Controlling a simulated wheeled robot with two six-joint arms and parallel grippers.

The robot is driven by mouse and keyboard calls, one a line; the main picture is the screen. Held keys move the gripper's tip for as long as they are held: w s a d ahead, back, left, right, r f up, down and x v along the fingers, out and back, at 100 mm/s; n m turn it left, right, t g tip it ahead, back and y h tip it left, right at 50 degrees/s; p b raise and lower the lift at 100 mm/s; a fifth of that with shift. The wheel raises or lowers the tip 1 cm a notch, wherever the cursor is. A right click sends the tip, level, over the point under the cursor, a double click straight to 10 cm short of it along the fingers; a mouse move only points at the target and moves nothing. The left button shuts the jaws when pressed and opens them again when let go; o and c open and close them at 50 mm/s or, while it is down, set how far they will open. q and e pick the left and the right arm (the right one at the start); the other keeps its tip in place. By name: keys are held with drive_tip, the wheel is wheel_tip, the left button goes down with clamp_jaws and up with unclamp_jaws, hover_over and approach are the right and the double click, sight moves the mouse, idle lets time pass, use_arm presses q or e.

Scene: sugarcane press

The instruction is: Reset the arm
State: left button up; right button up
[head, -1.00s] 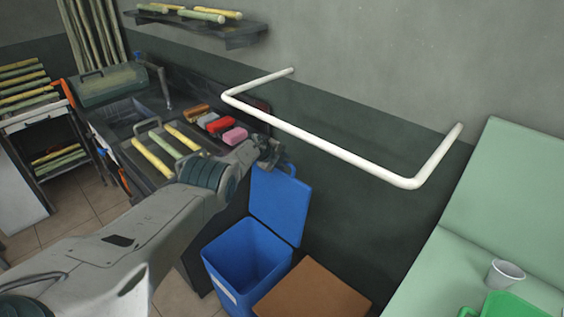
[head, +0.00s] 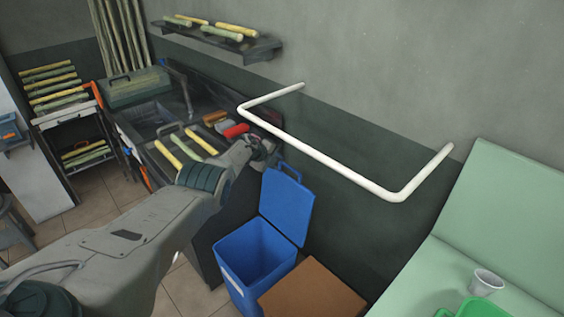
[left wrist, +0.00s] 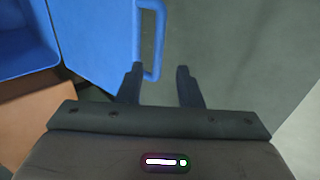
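My left arm reaches in from the lower left of the head view. Its gripper (head: 268,158) is in front of the dark wall band, just above the raised lid of the blue bin. In the left wrist view, the two dark fingers (left wrist: 160,84) stand apart with nothing gripped between them. The blue lid's handle (left wrist: 157,40) shows beyond them, its lower end close to the left finger; I cannot tell whether they touch. My right gripper is not in view.
The blue bin (head: 249,258) stands open beside a brown box (head: 312,290). A white rail (head: 320,155) juts from the wall to the right. A counter with sugarcane pieces (head: 167,154) and a red block (head: 236,131) lies behind my arm. A green bench (head: 480,230) is at right.

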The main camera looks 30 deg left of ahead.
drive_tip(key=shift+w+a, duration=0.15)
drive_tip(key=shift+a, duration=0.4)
